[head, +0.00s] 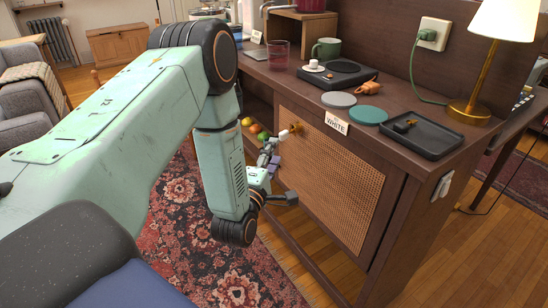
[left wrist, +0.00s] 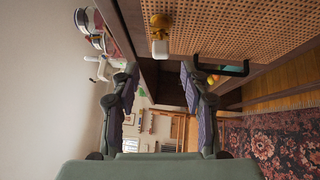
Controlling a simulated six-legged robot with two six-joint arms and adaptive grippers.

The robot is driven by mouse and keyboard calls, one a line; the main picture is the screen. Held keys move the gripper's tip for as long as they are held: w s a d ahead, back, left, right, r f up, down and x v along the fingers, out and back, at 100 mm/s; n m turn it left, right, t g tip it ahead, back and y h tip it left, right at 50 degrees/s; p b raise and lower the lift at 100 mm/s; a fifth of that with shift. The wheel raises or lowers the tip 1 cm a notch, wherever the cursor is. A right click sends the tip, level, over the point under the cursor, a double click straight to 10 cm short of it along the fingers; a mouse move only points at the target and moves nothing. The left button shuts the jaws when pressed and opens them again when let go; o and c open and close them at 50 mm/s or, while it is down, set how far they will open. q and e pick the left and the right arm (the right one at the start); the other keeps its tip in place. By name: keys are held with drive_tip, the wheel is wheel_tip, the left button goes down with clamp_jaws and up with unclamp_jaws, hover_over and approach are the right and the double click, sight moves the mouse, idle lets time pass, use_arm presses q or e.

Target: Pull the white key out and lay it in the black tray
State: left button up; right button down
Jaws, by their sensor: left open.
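The white key (head: 284,133) sits in a brass lock (head: 296,128) on the cane-fronted cabinet door (head: 325,175). In the left wrist view the white key (left wrist: 160,48) sticks out of the brass lock (left wrist: 160,22), ahead of my fingertips and between their lines. My left gripper (head: 271,154) is open and empty, just left of and below the key; its spread fingers also show in the left wrist view (left wrist: 158,75). The black tray (head: 440,146) lies on the cabinet top at the right, with a small dark and brass item in it. My right gripper is out of view.
A WHITE label (head: 337,123) hangs at the cabinet's top edge above the door. Grey (head: 338,99) and teal (head: 368,115) discs, a black device (head: 338,75), a green mug (head: 326,48) and a brass lamp (head: 470,108) stand on top. Fruit (head: 254,128) lies on the open shelf.

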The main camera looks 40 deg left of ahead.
sight(282, 139)
use_arm(q)
drive_tip(key=x, duration=0.3)
drive_tip(key=shift+w, duration=0.15)
drive_tip(key=shift+b+x, duration=1.05)
drive_tip(key=shift+x, duration=1.7)
